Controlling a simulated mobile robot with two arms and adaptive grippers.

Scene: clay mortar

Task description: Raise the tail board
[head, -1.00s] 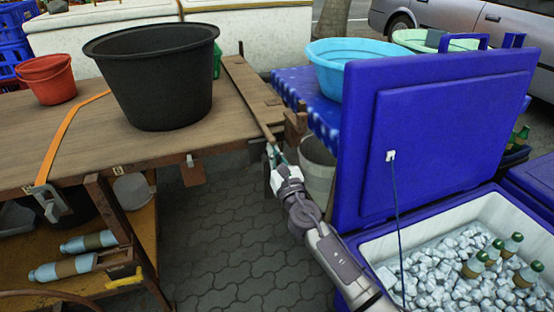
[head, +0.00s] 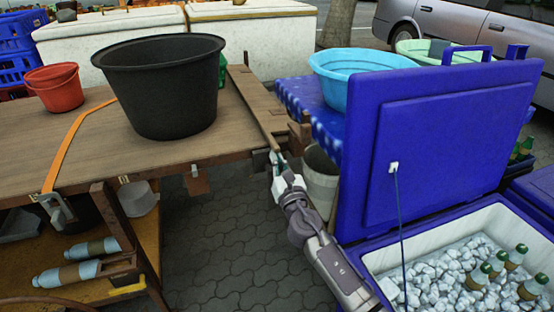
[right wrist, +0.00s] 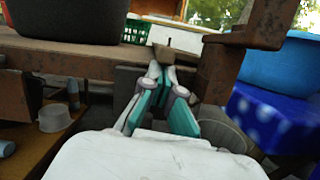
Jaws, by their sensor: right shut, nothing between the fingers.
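The tail board (head: 258,104) is a wooden board along the right end of the cart's wooden deck (head: 62,135). It lies roughly level with the deck, with its long side running away from me. My right gripper (head: 275,157) is shut and empty at the near end of the board, just below the corner of the deck. In the right wrist view the teal-padded fingers (right wrist: 166,85) point up close under a small brown wooden end (right wrist: 178,47); I cannot tell whether they touch it. My left gripper is not in view.
A big black tub (head: 160,85) and a red bucket (head: 54,88) stand on the deck. An open blue cooler (head: 440,140) full of ice stands close on the right of my arm. A light blue basin (head: 345,72) rests on a blue-covered table. A pale bucket (head: 320,180) is behind my gripper.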

